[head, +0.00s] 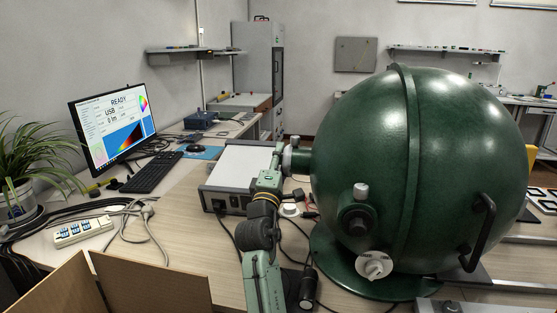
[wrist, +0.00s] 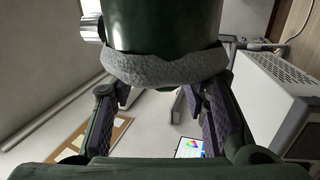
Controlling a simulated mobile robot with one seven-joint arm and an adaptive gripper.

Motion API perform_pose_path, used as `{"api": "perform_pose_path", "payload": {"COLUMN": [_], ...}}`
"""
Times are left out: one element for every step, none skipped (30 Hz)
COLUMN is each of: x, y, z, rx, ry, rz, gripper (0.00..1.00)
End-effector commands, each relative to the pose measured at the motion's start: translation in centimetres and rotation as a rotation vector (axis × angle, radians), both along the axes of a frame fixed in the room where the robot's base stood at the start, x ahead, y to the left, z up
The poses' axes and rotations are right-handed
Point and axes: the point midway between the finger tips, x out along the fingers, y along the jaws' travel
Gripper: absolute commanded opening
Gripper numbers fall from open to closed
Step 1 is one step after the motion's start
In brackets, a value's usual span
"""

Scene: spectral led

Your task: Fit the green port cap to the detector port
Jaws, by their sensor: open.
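The large dark green sphere (head: 375,130) stands on the bench in the head view. A short green port tube (head: 302,162) with a silver knob (head: 295,142) sticks out of its left side. My gripper (head: 279,160) is at the end of this port. In the wrist view, the green tube (wrist: 160,25) ends in a rough grey rim (wrist: 165,68). My gripper (wrist: 165,92) has its two fingers apart, just below the rim. I see nothing held between them. Whether they touch the rim is unclear. I cannot make out a separate green cap.
A white-topped instrument box (head: 240,167) stands behind my arm. A cardboard box (head: 150,288) is at front left. Cables and a dark cylinder (head: 307,288) lie near my arm.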

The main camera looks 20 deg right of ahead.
Motion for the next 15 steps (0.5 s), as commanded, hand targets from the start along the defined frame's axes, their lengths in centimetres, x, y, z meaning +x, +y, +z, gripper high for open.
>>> {"api": "perform_pose_path", "payload": {"x": [-0.2, -0.2, -0.2, -0.2, -0.2, -0.2, -0.2, -0.2, -0.4, -0.5, -0.7, -1.2, -1.5, -1.9, -2.5], "y": [-0.6, -0.6, -0.6, -0.6, -0.6, -0.6, -0.6, -0.6, -0.5, -0.4, -0.2, 0.1, 0.4, 0.6, 1.1], "z": [-0.3, -0.3, -0.3, -0.3, -0.3, -0.4, -0.4, -0.4, -0.5, -0.6, -0.7, -0.9, -1.1, -1.2, -1.5], "rx": [0.005, 0.005, 0.006, 0.006, 0.006, 0.006, 0.006, 0.006, 0.006, 0.006, 0.006, 0.006, 0.006, 0.006, 0.006], "ry": [0.006, 0.006, 0.006, 0.006, 0.006, 0.006, 0.006, 0.007, 0.006, 0.007, 0.007, 0.006, 0.006, 0.006, 0.006], "rz": [-0.011, -0.011, -0.011, -0.011, -0.012, -0.012, -0.012, -0.011, -0.011, -0.011, -0.011, -0.011, -0.011, -0.011, -0.01], "gripper": [0.45, 0.45, 0.45, 0.45, 0.45, 0.45, 0.45, 0.45, 0.45, 0.45, 0.45, 0.45, 0.45, 0.45, 0.45]}}
